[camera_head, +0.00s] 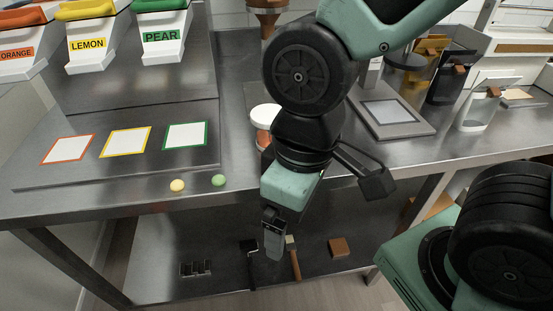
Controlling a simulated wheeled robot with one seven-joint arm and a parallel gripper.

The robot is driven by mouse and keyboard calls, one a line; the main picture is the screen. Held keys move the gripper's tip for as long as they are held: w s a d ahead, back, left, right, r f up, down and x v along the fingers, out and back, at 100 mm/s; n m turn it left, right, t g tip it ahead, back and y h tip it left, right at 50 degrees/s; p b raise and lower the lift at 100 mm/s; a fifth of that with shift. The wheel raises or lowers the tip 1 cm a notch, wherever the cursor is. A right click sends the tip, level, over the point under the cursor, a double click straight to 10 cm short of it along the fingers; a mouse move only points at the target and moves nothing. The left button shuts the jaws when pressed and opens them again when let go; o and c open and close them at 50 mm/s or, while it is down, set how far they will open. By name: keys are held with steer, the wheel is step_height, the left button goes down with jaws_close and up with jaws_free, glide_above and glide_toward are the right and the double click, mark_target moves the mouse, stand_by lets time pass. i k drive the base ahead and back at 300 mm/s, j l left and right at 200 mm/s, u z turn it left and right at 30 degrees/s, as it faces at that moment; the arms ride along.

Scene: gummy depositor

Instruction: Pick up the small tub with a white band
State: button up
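A small round tub (264,117) with a white top and an orange-brown body stands on the steel counter, partly hidden behind my arm. Some white shows lower on its side, but I cannot tell whether that is a band. My gripper (273,238) points down in front of the counter's front edge, nearer the camera than the tub and apart from it. Its fingers overlap in this view, so whether it is open or shut does not show. I see nothing held in it.
A nozzle (268,17) hangs above and behind the tub. A yellow ball (177,185) and a green ball (219,180) lie near the front edge. Coloured-border mats (185,135) lie left; a flat scale-like plate (388,113) lies right. Tools lie on the lower shelf (150,250).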

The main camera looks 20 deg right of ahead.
mark_target(264, 137)
steer(key=j+z, duration=0.35)
steer(key=k+j+z, duration=0.1)
steer(key=z, duration=0.25)
steer(key=k+j+z, duration=0.1)
steer(key=j+z, duration=0.25)
